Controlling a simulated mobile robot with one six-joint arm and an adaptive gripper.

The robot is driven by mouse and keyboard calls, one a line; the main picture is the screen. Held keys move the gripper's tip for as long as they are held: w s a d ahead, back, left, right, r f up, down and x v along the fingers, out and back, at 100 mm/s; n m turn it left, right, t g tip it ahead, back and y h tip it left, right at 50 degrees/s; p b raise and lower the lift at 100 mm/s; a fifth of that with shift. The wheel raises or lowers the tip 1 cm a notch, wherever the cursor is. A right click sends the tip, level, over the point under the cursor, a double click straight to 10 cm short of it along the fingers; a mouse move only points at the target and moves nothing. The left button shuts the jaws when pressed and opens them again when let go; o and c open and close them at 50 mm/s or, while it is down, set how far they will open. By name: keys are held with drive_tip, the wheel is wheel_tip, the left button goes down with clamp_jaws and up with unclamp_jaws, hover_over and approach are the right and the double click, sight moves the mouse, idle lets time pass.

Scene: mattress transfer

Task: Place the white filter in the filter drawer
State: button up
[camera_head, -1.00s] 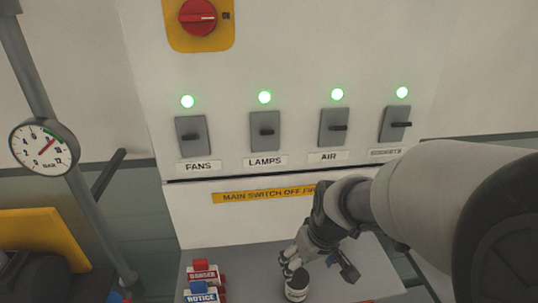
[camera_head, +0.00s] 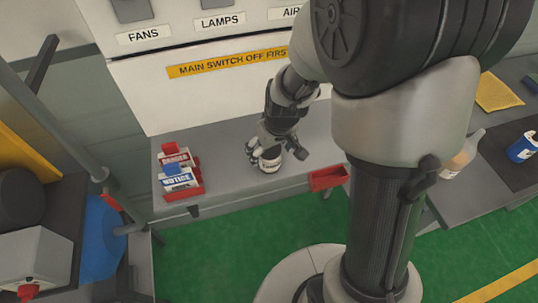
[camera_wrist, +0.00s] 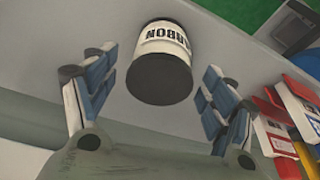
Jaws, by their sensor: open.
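A white filter (camera_head: 270,163) with dark ends stands on the grey bench in the head view. My gripper (camera_head: 268,152) is low over the bench at the filter. In the wrist view my gripper (camera_wrist: 157,75) is open, with one blue-padded finger on each side of the filter and visible gaps to it. I cannot make out a drawer marked for filters in these views.
Red holders with DANGER and NOTICE tags (camera_head: 180,178) stand left on the bench (camera_head: 225,185). A red bin (camera_head: 328,178) is at its front edge. A bottle (camera_head: 461,158) and a blue can (camera_head: 522,147) are at the right. Above is a white cabinet (camera_head: 160,100).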

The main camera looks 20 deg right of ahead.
drive_tip(key=b+x, duration=0.1)
drive_tip(key=x, duration=0.3)
drive_tip(key=shift+w+f+b, duration=0.15)
drive_tip(key=shift+f+b, duration=0.15)
drive_tip(key=shift+b, duration=0.1)
drive_tip(key=shift+r, duration=0.1)
drive_tip(key=c, duration=1.3)
